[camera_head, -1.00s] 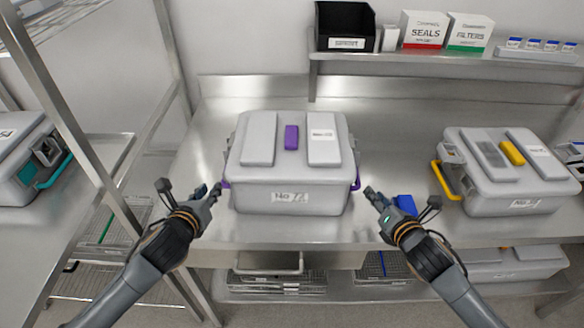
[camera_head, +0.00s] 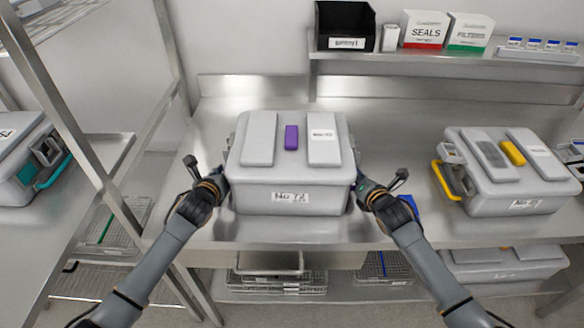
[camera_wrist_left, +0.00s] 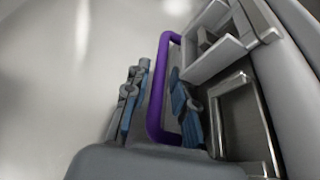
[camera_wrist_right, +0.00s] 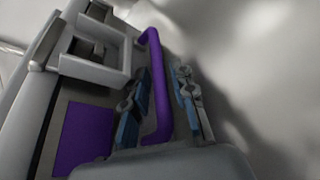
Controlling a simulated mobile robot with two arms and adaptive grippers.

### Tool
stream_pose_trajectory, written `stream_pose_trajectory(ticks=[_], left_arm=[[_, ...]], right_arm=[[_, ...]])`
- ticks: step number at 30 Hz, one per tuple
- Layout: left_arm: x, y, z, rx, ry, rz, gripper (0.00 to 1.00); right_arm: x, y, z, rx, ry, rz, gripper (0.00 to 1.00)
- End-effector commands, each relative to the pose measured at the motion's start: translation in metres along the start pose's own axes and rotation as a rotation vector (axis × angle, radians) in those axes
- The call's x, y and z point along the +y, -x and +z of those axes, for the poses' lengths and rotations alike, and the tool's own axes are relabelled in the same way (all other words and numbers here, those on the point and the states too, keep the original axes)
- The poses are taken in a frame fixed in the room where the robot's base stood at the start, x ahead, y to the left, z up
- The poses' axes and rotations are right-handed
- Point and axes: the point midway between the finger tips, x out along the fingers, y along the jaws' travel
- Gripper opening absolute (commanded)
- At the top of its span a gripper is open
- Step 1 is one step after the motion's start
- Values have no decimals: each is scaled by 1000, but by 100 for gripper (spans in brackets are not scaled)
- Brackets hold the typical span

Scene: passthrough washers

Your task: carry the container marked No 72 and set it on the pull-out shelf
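The grey container marked No 72 (camera_head: 290,180) stands on the steel counter, with a purple latch tab on its lid. Its purple side handle (camera_wrist_left: 158,85) shows in the left wrist view, and the other purple handle (camera_wrist_right: 158,90) in the right wrist view. My left gripper (camera_wrist_left: 158,108) has its fingers apart, one on each side of the left handle. My right gripper (camera_wrist_right: 162,105) also has its fingers apart around the right handle. In the head view, both grippers are at the container's sides, with fingertips mostly hidden. A pull-out shelf cannot be clearly made out.
A similar container with yellow handles (camera_head: 510,175) stands to the right on the counter (camera_head: 400,130). A teal-handled container (camera_head: 28,160) is at the left behind a steel rack post (camera_head: 80,130). A wall shelf (camera_head: 440,62) holds a black bin and boxes. A blue item lies by my right gripper.

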Motion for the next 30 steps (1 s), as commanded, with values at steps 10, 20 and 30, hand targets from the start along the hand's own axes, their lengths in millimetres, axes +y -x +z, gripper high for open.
stream_pose_trajectory(ticks=[10, 20, 30], left_arm=[[0, 0, 0, 0, 0, 0, 5], [0, 0, 0, 1, 0, 1, 0], [-2, 2, 8, -8, 0, -3, 0]], right_arm=[[0, 0, 0, 0, 0, -1, 5], [0, 0, 0, 0, 0, -1, 0], [5, 1, 7, -7, 1, 6, 0]])
